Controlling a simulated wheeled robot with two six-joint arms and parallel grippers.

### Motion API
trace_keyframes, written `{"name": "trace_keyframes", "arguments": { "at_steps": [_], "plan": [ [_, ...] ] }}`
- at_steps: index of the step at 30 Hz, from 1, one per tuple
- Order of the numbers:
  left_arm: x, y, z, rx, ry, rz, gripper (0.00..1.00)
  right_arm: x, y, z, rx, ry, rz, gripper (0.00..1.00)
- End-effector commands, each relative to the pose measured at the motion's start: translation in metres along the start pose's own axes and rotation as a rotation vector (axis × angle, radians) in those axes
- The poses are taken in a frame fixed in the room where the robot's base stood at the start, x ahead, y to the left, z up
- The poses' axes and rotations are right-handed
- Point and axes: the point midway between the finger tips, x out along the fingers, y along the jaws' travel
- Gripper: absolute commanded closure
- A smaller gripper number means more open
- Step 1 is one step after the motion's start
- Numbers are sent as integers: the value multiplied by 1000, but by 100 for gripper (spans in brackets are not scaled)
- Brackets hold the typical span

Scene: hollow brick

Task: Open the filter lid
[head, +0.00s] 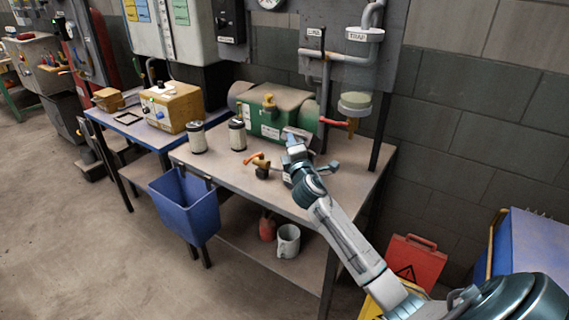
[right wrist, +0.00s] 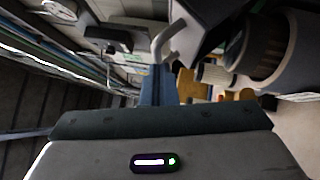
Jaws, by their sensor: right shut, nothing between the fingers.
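In the right wrist view, a bent metal handle (right wrist: 165,42) is close to the blue fingers (right wrist: 158,85). I cannot tell the lid's edge from the rest of the housing. My left gripper is out of view.
Two filter cartridges (head: 197,138) (head: 237,134) stand on the bench's left side. An orange-handled valve (head: 261,165) lies near my right wrist. Pipes with a red lever (head: 334,122) hang at the right. A blue bin (head: 186,205) hangs at the front left.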

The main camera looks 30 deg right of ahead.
Motion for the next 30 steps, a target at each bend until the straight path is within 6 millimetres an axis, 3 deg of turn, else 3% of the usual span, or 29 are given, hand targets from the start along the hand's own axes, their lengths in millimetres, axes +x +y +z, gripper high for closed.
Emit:
{"name": "trace_keyframes", "arguments": {
  "at_steps": [17,30],
  "plan": [
    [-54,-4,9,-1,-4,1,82,17,21,17,105,1,-103,100],
    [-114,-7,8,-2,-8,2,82,40,34,40,254,0,-252,100]
  ]
}}
